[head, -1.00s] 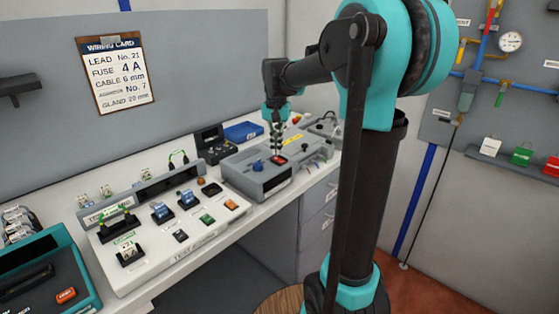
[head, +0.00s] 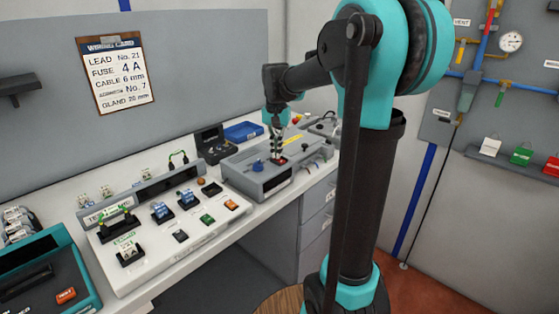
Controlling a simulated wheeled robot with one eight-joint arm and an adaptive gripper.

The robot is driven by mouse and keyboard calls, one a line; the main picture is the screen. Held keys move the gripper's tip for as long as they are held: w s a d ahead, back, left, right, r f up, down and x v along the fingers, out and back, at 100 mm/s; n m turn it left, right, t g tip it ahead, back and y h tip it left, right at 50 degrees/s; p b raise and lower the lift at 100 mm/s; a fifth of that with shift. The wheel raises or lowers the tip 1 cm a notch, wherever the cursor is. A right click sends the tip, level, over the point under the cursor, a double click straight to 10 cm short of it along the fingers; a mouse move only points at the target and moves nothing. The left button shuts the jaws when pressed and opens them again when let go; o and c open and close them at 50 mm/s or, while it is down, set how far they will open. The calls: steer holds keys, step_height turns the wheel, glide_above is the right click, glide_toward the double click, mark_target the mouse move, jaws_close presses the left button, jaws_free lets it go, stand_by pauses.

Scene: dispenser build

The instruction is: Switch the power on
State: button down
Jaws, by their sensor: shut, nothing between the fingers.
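A grey power box (head: 262,182) stands on the white bench in the head view, with a blue knob (head: 257,165) on its top at the left. A small red switch (head: 283,161) sits on its top to the right of the knob, partly hidden by my fingers. My gripper (head: 276,159) points down with its fingertips shut and empty, at or just above the red switch. I cannot tell whether the tips touch it, nor how the switch is set.
A white test panel (head: 150,262) with several coloured buttons and sockets lies left of the box. A teal unit (head: 80,268) is at the lower left. A blue tray (head: 243,132) and a dark open case (head: 212,142) stand behind the box.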

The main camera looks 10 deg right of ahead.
steer(key=shift+f, duration=0.3)
steer(key=shift+r, duration=3.5)
